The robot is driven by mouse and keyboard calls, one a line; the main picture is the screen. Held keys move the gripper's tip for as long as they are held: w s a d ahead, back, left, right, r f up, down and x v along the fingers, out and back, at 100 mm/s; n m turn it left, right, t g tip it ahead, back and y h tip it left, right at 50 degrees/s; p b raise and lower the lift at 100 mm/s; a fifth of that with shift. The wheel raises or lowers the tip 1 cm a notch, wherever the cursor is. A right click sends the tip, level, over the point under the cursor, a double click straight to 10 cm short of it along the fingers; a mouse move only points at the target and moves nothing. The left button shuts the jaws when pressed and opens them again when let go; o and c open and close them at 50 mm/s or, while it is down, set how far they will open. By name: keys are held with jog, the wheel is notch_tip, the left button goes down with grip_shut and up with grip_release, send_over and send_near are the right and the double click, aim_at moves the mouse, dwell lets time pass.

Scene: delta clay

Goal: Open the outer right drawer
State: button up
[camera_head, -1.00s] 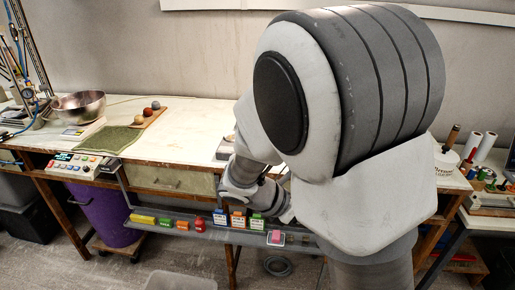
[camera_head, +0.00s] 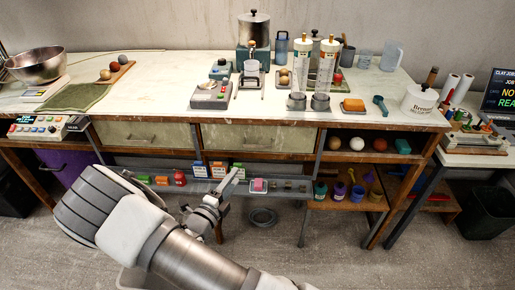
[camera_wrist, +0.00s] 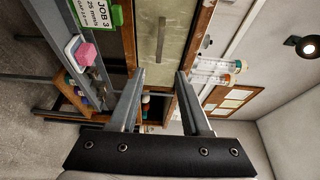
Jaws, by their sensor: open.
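The right drawer (camera_head: 258,147) has a pale green front with a bar handle and sits shut under the bench top. The wrist view shows a drawer front (camera_wrist: 175,20) with its bar handle (camera_wrist: 160,36) beyond the fingertips, turned sideways. The left drawer (camera_head: 145,140) is also shut. My gripper (camera_head: 229,180) is open and empty, below and in front of the right drawer near the lower rail. In the wrist view my gripper (camera_wrist: 160,74) has its two fingers apart with nothing between them, and they are clear of the handle.
A lower rail with job cards (camera_head: 217,170), small blocks and a pink piece (camera_head: 259,185) runs beneath the drawers. An open cubby with clay balls (camera_head: 357,144) is right of the right drawer. Shelves with small jars stand below it. The floor in front is mostly clear.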

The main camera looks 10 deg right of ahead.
aim_at(257, 146)
jog(key=b+x, duration=0.2)
jog(key=x, duration=1.5)
jog(key=shift+d, duration=0.15)
grip_shut()
dwell(0.8)
